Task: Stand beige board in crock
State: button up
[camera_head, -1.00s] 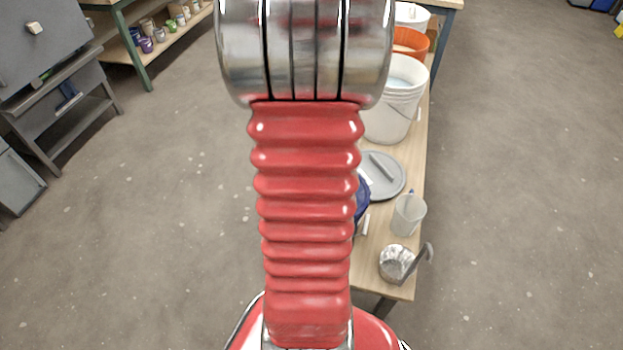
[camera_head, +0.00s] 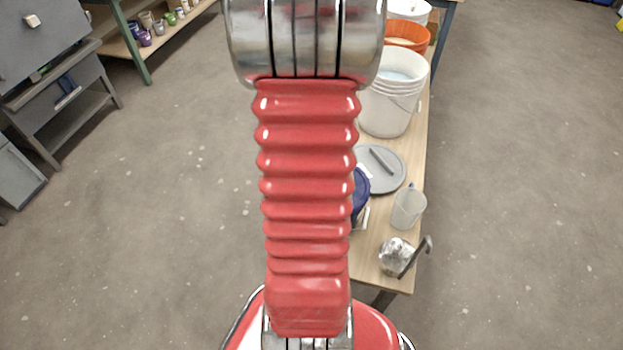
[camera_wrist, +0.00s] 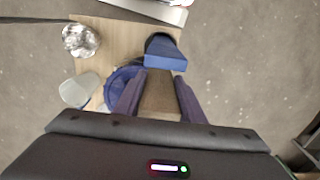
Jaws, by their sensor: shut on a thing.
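In the wrist view my gripper (camera_wrist: 158,98) is shut on the beige board (camera_wrist: 160,92), which looks brownish and sits between the two purple fingers. Just beyond the fingertips is a dark blue rounded vessel, perhaps the crock (camera_wrist: 158,38), with a flat blue piece (camera_wrist: 165,55) at its near side. I cannot tell whether the board touches either one; its lower end is hidden. In the head view my red arm hides the gripper, the board and this vessel.
A blue bucket (camera_wrist: 118,88) stands left of the fingers, close to them. A translucent cup (camera_head: 408,208) and a metal can (camera_head: 394,256) stand near the bench end. A grey lid (camera_head: 391,178) and a white bucket (camera_head: 388,110) are farther along. Floor right of the bench is clear.

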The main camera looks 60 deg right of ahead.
jog(key=o, duration=1.4)
jog(key=shift+c, duration=0.5)
jog(key=shift+r, duration=0.15)
jog(key=shift+r, duration=0.15)
jog(key=shift+r, duration=4.6)
